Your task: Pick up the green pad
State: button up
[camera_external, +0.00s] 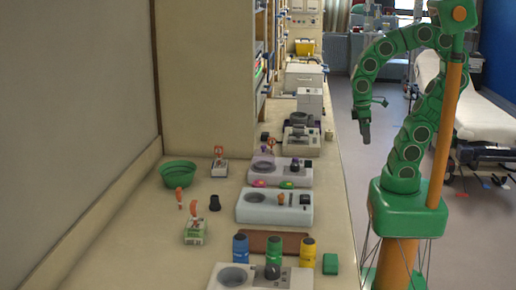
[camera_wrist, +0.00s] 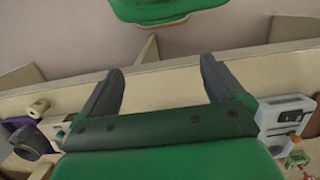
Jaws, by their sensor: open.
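A small green block (camera_external: 330,263), which looks like the green pad, lies on the counter near its right edge, beside a yellow-topped bottle. A small green oval (camera_external: 286,184) also sits in front of a white device, so I cannot be sure which is the pad. My gripper (camera_external: 364,130) hangs in the air to the right of the counter, well apart from both. In the wrist view my gripper (camera_wrist: 160,66) has its two dark fingers spread, with nothing between them. I cannot make out the pad in the wrist view.
The long counter (camera_external: 130,255) holds a green bowl (camera_external: 177,174), a white tray-like device (camera_external: 274,208), a brown board (camera_external: 262,243), and blue, green and yellow bottles. A stretcher (camera_external: 482,118) stands at the right. Floor (camera_external: 350,185) between counter and my base is clear.

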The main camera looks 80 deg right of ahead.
jog(key=w+a+r+m+t, duration=0.1)
jog(key=w+a+r, duration=0.1)
jog(key=w+a, duration=0.75)
jog(key=w+a+r+t, duration=0.1)
jog(key=w+a+r, duration=0.1)
jog(key=w+a, duration=0.75)
jog(key=n+t, duration=0.1)
jog(key=t, duration=0.3)
send_over(332, 259)
jog(key=s, duration=0.3)
notch_tip(332, 259, down, 12)
jog(key=f, duration=0.1)
jog(key=shift+x, duration=3.55)
jog(key=shift+w, duration=0.1)
jog(key=c, duration=1)
